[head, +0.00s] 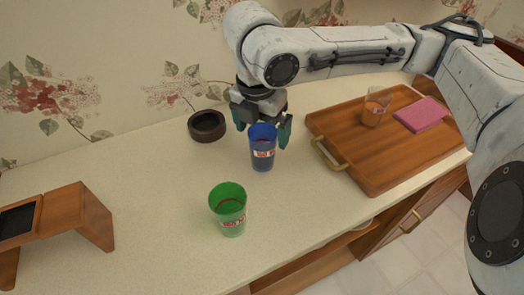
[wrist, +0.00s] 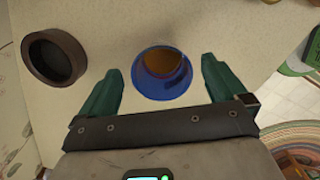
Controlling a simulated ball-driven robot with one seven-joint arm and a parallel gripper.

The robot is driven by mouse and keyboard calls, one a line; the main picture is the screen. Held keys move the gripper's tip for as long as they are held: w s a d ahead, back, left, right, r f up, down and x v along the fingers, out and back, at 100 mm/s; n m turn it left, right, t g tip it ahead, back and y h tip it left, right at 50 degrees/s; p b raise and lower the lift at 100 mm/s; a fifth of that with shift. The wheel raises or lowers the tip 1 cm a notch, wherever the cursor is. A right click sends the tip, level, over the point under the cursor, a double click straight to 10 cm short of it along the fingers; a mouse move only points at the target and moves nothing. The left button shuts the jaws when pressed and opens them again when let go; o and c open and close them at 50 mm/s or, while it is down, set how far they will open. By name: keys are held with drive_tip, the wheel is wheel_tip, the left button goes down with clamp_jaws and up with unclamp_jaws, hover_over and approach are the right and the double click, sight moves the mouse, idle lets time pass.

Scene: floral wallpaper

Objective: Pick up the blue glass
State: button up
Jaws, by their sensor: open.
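The blue glass (head: 263,150) stands upright on the pale counter, with a red and white label on its side. In the wrist view the blue glass (wrist: 162,73) shows from above, its round rim just ahead of and between the fingertips. My gripper (head: 264,128) is open at the glass, with a green finger on each side of it in the head view. In the wrist view my gripper (wrist: 160,75) has its two green fingers spread wide with nothing held between them. Whether either finger touches the glass I cannot tell.
A green glass (head: 229,210) stands in front of the blue one. A dark round bowl (head: 207,126) sits behind left. A wooden tray (head: 375,170) at right holds a clear glass (head: 376,107) and a pink item (head: 422,114). A wooden stand (head: 85,218) is at left.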

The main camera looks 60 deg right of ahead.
sight(263, 138)
drive_tip(key=f, duration=0.3)
drive_tip(key=shift+s+d+f, duration=0.1)
drive_tip(key=shift+d+f, duration=0.1)
drive_tip(key=c, duration=1.3)
drive_tip(key=shift+r, duration=0.1)
